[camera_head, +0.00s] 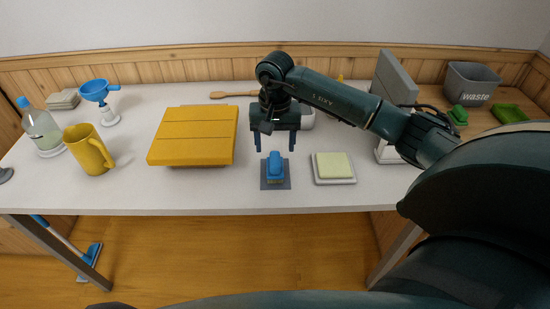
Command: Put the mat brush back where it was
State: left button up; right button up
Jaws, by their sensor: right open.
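A blue brush (275,164), which looks like the mat brush, rests on a small dark grey mat (284,186) near the front edge of the table. My right gripper (275,148) is open and points down, its two blue fingers apart. In the picture it is just above and behind the brush, with nothing between the fingers. I cannot tell exactly how high it is above the table. My left gripper is not in view.
A pale green pad on a white tray (320,182) lies right of the mat. A yellow slatted board (193,136) lies to the left. A yellow jug (88,150), a bottle (40,128) and a blue funnel (98,91) stand further left. A waste bin (470,84) stands back right.

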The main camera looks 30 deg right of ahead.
aim_at(275, 159)
notch_tip(275, 159, up, 4)
jog(key=s+a+f+m+g+y, duration=0.1)
jog(key=s+a+f+m+y, duration=0.2)
jog(key=a, duration=0.5)
jog(key=s+a+f+y, duration=0.25)
jog(key=a+y, duration=0.25)
jog(key=a, duration=0.4)
jog(key=s+a+r+m+t+y, duration=0.45)
jog(key=a+r+m+y, duration=0.25)
jog(key=a+m+y, duration=0.65)
jog(key=w+d+f+m+t+h, duration=0.1)
jog(key=d+f+m+t+h, duration=0.35)
jog(key=m, duration=1.15)
jog(key=d+f+m+t+h, duration=0.1)
jog(key=d+m+t+h, duration=0.55)
jog(key=m, duration=0.85)
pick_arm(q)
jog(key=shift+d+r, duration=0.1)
pick_arm(e)
jog(key=s+d+f+m+g+h, duration=0.2)
jog(key=s+f+m+h, duration=0.4)
jog(key=s+f+m, duration=0.4)
notch_tip(275, 159, down, 3)
jog(key=m+g, duration=0.1)
jog(key=m, duration=0.4)
jog(key=shift+d+h, duration=0.25)
jog(key=shift+h, duration=0.1)
